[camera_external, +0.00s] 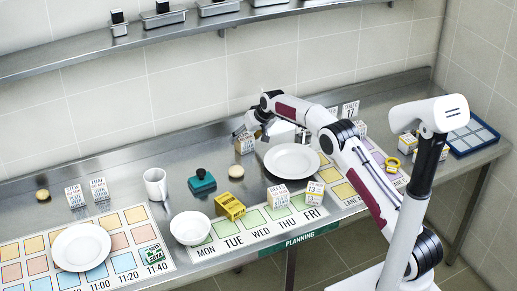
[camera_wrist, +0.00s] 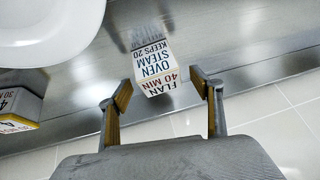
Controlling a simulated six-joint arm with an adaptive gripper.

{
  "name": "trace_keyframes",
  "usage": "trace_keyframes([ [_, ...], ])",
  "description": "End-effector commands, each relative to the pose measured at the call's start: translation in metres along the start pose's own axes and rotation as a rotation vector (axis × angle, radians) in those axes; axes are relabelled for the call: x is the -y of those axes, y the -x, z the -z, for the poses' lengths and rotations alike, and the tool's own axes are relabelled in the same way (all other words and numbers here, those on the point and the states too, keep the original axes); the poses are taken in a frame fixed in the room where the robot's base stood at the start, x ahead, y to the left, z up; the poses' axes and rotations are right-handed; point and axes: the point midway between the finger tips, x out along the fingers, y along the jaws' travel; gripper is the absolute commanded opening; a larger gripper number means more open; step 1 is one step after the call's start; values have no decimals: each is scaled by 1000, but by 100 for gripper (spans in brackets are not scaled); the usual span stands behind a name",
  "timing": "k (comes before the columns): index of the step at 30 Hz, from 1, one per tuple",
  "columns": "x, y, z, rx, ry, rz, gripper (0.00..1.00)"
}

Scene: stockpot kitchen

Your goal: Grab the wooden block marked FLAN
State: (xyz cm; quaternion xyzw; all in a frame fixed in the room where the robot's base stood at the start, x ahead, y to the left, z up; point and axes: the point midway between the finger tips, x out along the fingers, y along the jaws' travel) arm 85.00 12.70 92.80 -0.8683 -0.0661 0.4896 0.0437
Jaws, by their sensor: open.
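The FLAN block (camera_wrist: 152,65) is a white-faced block with printed text, "FLAN 40 MIN" and "OVEN STEAM KEEPS 20", in the wrist view. It stands on the steel counter (camera_wrist: 235,70). My gripper (camera_wrist: 165,90) is open, with one finger on each side of the block's near end. I see a gap at the right finger; whether the left one touches is hard to tell. In the external view a block (camera_external: 244,145) stands below my gripper (camera_external: 249,131) near the wall, left of a white plate (camera_external: 292,160); its text is too small to read.
Another printed block (camera_wrist: 20,108) stands left of my gripper in the wrist view, below a plate's rim (camera_wrist: 95,25). A teal stamp (camera_external: 201,182), a mug (camera_external: 156,184), a bowl (camera_external: 190,229) and a yellow box (camera_external: 230,206) stand further left. A shelf (camera_external: 160,40) runs above.

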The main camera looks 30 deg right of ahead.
Motion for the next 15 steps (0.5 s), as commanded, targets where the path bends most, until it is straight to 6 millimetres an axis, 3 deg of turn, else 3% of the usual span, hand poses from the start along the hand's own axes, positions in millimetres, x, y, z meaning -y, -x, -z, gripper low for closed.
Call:
trace_keyframes([
  [14,0,0,0,0,0,0,65],
  [15,0,0,0,0,0,0,60],
])
